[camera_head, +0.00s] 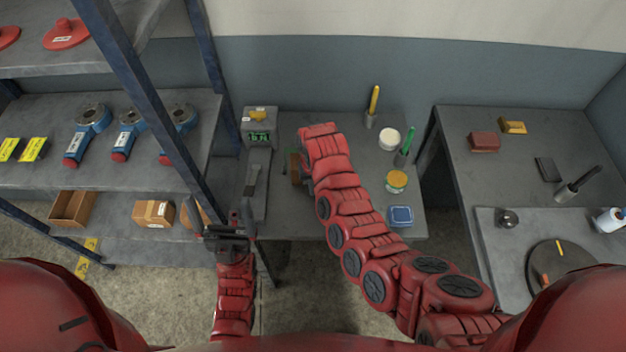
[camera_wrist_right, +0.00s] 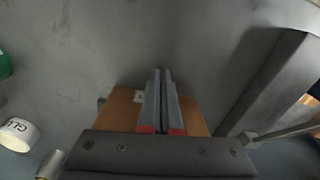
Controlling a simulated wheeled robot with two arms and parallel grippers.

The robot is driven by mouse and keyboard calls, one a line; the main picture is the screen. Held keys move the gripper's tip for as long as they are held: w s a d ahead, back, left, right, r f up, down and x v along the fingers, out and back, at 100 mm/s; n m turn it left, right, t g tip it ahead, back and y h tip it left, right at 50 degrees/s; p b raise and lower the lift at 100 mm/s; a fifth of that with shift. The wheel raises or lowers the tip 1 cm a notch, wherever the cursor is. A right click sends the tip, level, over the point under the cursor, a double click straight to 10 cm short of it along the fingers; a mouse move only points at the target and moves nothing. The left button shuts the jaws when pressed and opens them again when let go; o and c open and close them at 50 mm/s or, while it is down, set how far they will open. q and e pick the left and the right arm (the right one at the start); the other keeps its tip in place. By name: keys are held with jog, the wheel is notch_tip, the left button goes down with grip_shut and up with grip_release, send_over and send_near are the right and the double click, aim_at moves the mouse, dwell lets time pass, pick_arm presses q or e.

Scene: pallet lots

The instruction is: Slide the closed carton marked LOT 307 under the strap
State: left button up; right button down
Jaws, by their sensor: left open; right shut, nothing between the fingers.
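A closed brown carton (camera_head: 153,213) with a small white label stands on the lower shelf; its lettering is too small to read. Another brown carton (camera_head: 203,216) is partly hidden behind the rack post and my left gripper. My left gripper (camera_head: 222,213) is open and empty at the rack's right edge. My right gripper (camera_head: 302,172), mostly hidden by its arm, is at a brown block-like thing (camera_head: 293,167) on the middle table. In the right wrist view, its shut fingers (camera_wrist_right: 160,100) are over that brown thing (camera_wrist_right: 122,108), which has a small white label. I cannot make out a strap.
An open carton (camera_head: 73,208) is at the shelf's left. A scale with a green display (camera_head: 259,137) and a long grey bar (camera_head: 256,185) line the middle table's left. Jars (camera_head: 389,138), a blue container (camera_head: 400,216) and pen holders stand right of my arm.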

jog(key=shift+w, duration=0.4)
jog(key=shift+w+a+f, duration=0.1)
jog(key=shift+w+a, duration=0.05)
jog(key=shift+w, duration=0.5)
jog(key=b, duration=0.1)
jog(key=w+b, duration=0.1)
jog(key=shift+w+a+f+b, duration=0.1)
jog(key=shift+w+f+b, duration=0.1)
jog(key=shift+f+b, duration=0.1)
jog(key=shift+w+b, duration=0.15)
jog(key=shift+b, duration=0.15)
jog(key=shift+r, duration=0.25)
jog(key=shift+r, duration=0.1)
